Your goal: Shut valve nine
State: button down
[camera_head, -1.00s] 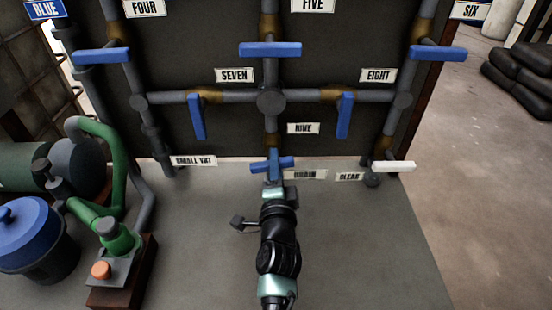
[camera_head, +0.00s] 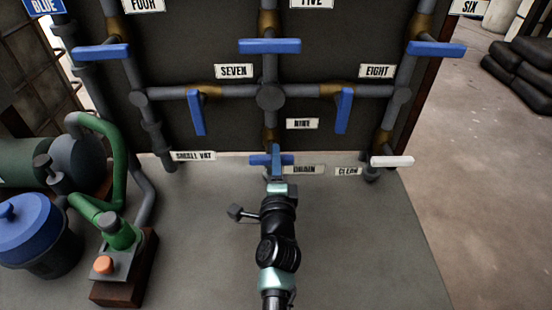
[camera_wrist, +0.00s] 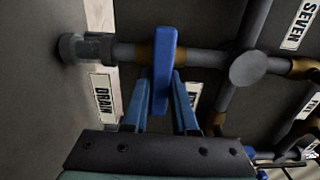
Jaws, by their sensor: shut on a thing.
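Valve nine's blue handle (camera_head: 258,160) sits low on the centre pipe, below the NINE plate (camera_head: 302,124). It lies crosswise to its vertical pipe. My gripper (camera_head: 276,162) reaches it from the front and covers its middle in the head view. In the wrist view the handle (camera_wrist: 166,55) stands between the two blue fingers of my gripper (camera_wrist: 162,90), which is shut on it. The brass valve body (camera_wrist: 147,53) shows behind the handle, and the pipe crosses behind it. The handle's faces between the fingertips are partly hidden.
The DRAIN plate (camera_head: 305,169) is just right of my gripper. The seven handle (camera_head: 197,113) and eight handle (camera_head: 344,111) hang along the vertical, above. A white handle (camera_head: 392,161) is at right. A green pump (camera_head: 119,233) and blue-lidded pot (camera_head: 38,230) stand at left.

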jog(key=c, duration=0.7)
grip_release()
jog(key=s+p, duration=0.5)
jog(key=s, duration=0.8)
jog(key=w+a+r+n+t+y+p, duration=0.1)
jog(key=w+a+r+n+t+p, duration=0.3)
jog(key=r, duration=1.3)
jog(key=r+n+y+p, duration=0.2)
jog(key=r+n, duration=0.3)
jog(key=r, duration=1.2)
jog(key=s+d+r+n+t+h+p, duration=0.1)
jog(key=s+r, duration=0.4)
jog(key=r, duration=0.6)
jog(key=s+d+r+n+t+h+p, duration=0.1)
jog(key=s+r+n+t+p, duration=0.1)
jog(key=r, duration=0.9)
jog(key=s+d+r+n+t+h+p, duration=0.1)
jog(key=s+r+n+t+p, duration=0.1)
jog(key=s+r+n, duration=0.4)
notch_tip(320, 180, up, 5)
jog(key=shift+s+r+p, duration=0.1)
jog(key=shift+s+p, duration=0.4)
jog(key=shift+s, duration=0.35)
